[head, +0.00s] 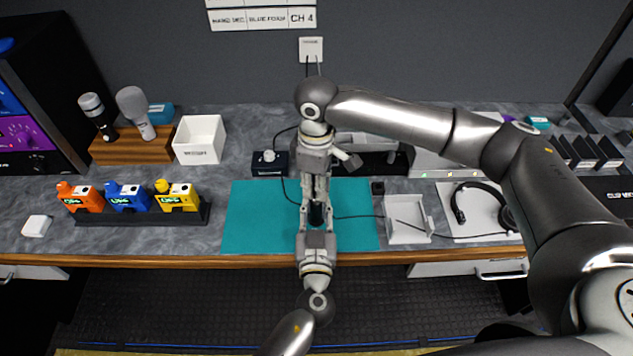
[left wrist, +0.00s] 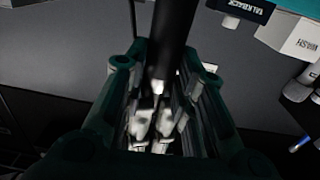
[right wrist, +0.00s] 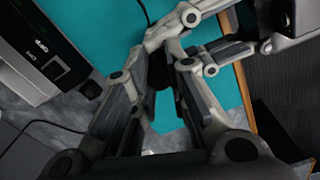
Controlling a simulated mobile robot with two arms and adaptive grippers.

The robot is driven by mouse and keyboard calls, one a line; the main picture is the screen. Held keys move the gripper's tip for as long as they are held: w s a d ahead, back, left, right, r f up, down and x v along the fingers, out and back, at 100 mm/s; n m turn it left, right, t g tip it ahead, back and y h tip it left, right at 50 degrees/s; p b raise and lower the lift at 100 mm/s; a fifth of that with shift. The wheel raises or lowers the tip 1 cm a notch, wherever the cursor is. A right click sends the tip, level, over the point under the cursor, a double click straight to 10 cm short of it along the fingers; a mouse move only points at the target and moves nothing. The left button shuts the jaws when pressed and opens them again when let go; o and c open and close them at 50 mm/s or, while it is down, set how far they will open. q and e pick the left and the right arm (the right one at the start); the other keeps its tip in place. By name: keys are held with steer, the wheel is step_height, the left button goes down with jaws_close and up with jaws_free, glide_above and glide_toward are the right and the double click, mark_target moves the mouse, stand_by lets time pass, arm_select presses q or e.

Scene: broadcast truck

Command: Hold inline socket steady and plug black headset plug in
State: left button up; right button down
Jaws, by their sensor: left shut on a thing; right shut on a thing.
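My left gripper (head: 316,228) comes up from the front edge and is shut on a black cylindrical piece (left wrist: 172,45), seemingly the inline socket. My right gripper (head: 316,190) reaches down from behind and is shut on a small dark piece, seemingly the headset plug, mostly hidden by its fingers. The two grippers face each other closely above the teal mat (head: 250,222). A dark body (head: 317,214) shows between their fingertips. I cannot tell whether plug and socket touch. The headset (head: 462,205) lies at the right; its thin cable runs left toward the grippers.
A black box with a knob (head: 270,163) stands behind the mat, with a cable running from it. A white open tray (head: 407,220) sits right of the mat. Orange, blue and yellow units (head: 128,198) stand at the left. The mat's left part is clear.

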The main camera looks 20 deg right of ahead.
arm_select(q)
steer(key=shift+r, duration=0.15)
arm_select(e)
steer(key=shift+f, duration=0.1)
steer(key=c, duration=1.3)
jaws_free()
steer(key=shift+c, duration=0.2)
arm_select(q)
steer(key=shift+r, duration=0.1)
steer(key=shift+f, duration=0.2)
arm_select(e)
step_height(320, 180, up, 12)
arm_select(q)
steer(key=o, duration=1.1)
